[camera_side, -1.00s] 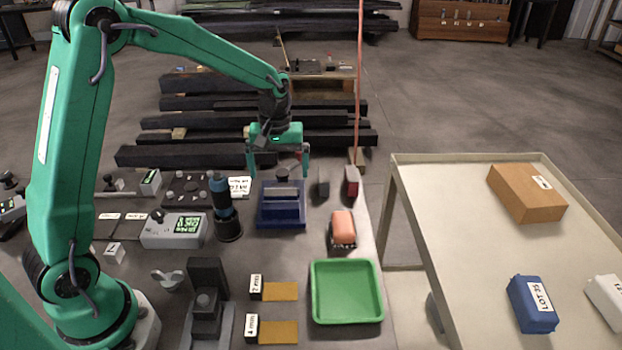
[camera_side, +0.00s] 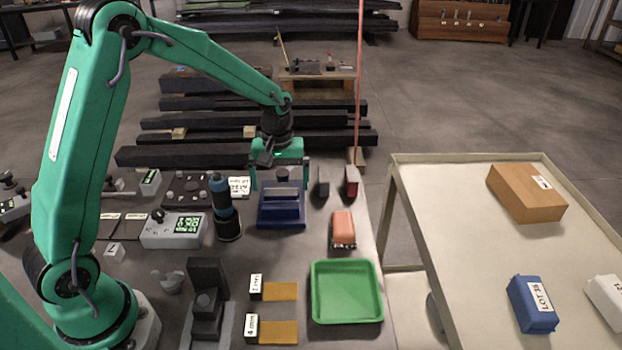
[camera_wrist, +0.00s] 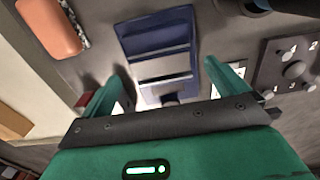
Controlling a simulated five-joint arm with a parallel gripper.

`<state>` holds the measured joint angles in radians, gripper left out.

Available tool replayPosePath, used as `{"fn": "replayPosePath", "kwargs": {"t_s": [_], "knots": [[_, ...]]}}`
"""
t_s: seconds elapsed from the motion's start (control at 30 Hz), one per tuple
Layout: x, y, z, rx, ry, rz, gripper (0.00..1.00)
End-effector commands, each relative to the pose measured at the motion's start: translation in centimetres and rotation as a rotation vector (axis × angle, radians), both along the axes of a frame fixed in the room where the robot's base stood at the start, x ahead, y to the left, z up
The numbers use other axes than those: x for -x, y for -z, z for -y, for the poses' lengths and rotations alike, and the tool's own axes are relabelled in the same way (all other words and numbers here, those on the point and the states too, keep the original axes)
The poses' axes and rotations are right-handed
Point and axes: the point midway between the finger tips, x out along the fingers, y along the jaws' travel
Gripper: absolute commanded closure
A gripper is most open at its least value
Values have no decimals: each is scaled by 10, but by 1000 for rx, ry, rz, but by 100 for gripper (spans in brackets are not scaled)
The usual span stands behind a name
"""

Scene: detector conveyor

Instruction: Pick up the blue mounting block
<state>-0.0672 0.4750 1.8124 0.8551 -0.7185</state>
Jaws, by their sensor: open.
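The blue mounting block (camera_side: 281,215) sits on the bench, dark blue with a stepped body, a grey strip and a dark knob at its back. It also shows in the wrist view (camera_wrist: 155,42), between my fingers. My gripper (camera_side: 280,184) is open and empty, just above the back part of the block, with one finger to each side. In the wrist view my two green fingers (camera_wrist: 162,70) straddle the block's near end with a gap on both sides. I cannot tell how far the fingertips are above the bench.
A dark cylinder with a blue top (camera_side: 223,205) stands close to the block's left. An orange-topped brush (camera_side: 343,228) and a red-ended block (camera_side: 351,182) lie to its right. A green tray (camera_side: 346,292) is in front.

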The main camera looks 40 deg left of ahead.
Motion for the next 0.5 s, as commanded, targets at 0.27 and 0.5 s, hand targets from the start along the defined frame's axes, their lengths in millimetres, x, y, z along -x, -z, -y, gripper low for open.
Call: {"fn": "replayPosePath", "kwargs": {"t_s": [0.27,0.5], "knots": [[1,32,-1,0,0,-1,2],[1,44,-1,0,0,1,2]]}}
